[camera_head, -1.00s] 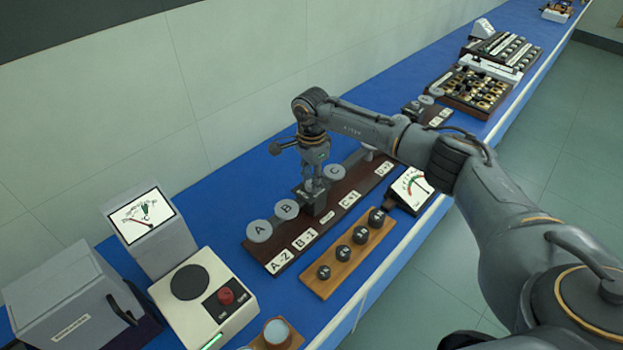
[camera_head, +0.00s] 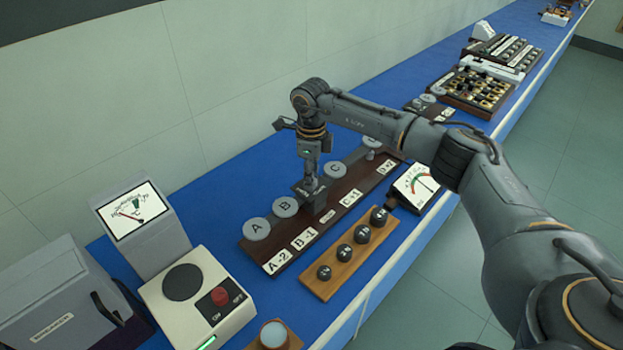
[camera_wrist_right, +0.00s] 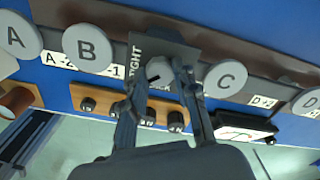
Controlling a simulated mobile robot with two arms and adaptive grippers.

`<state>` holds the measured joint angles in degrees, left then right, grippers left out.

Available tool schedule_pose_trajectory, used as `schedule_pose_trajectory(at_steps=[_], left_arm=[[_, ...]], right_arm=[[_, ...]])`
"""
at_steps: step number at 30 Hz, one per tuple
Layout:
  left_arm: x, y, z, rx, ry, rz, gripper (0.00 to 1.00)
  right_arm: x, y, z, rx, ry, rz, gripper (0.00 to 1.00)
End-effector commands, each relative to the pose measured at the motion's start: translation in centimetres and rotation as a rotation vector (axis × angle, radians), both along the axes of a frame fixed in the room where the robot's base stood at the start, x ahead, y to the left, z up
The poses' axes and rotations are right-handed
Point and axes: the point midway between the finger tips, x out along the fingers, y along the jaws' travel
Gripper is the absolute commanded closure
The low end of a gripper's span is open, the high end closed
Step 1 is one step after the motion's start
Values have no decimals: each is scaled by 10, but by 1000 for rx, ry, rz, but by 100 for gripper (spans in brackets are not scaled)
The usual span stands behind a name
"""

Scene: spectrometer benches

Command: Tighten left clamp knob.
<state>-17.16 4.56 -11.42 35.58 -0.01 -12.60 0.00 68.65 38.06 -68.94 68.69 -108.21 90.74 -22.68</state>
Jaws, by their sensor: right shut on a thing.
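The clamp (camera_head: 318,206) is a dark grey block on the brown rail, between discs B and C. Its round knob (camera_wrist_right: 159,72), with a light and dark top, shows between the fingers in the right wrist view. My right gripper (camera_head: 313,184) points down onto the clamp. In the wrist view my right gripper (camera_wrist_right: 162,78) has its fingertips at the knob's two sides, closed on it. Printing beside the knob is partly covered by the fingers. The gripper hides most of the knob in the head view. My left gripper is not in view.
The brown rail (camera_head: 349,202) carries lettered discs, including A (camera_head: 256,229), B (camera_head: 285,207) and C (camera_head: 335,170). A wooden strip (camera_head: 322,285) with several black knobs lies in front.

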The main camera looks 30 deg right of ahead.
Motion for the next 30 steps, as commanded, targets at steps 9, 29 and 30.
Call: schedule_pose_trajectory(at_steps=[9,29,30], left_arm=[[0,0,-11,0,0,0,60],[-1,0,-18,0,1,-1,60],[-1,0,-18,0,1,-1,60]], right_arm=[[0,1,-1,1,-1,-297,100],[0,1,0,1,-1,-715,100],[0,1,0,1,-1,-724,100]])
